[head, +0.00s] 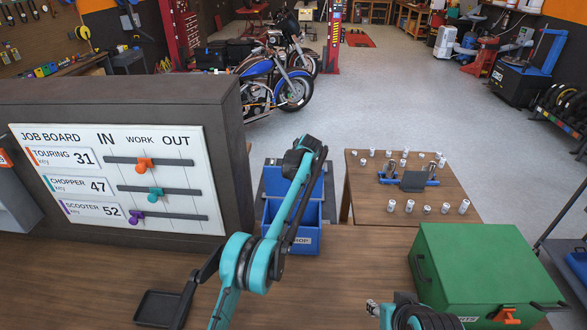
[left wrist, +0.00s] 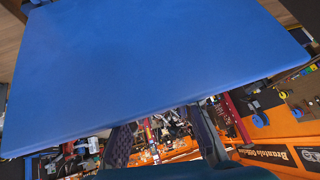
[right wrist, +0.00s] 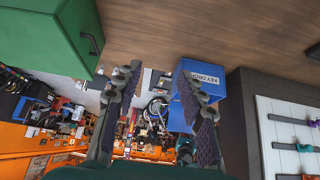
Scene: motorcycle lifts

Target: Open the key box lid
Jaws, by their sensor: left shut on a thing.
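The blue key box (head: 284,246) stands at the far edge of the wooden counter, its front label partly hidden by my left arm. Its blue lid (head: 273,182) stands raised at the back of the box, and part of the inside shows. My left gripper (head: 297,160) is at the lid's upper part, shut on it. The lid (left wrist: 160,70) fills much of the left wrist view, reaching between the fingers. The right wrist view shows the box front (right wrist: 185,117) labelled as a key drop. My right gripper (right wrist: 160,76) is open and empty, low over the counter.
A job board (head: 120,185) with coloured sliders stands left of the box. A dark tray (head: 158,308) lies on the counter front. A green case (head: 480,265) stands at the right. A low table (head: 360,200) with several sockets is behind.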

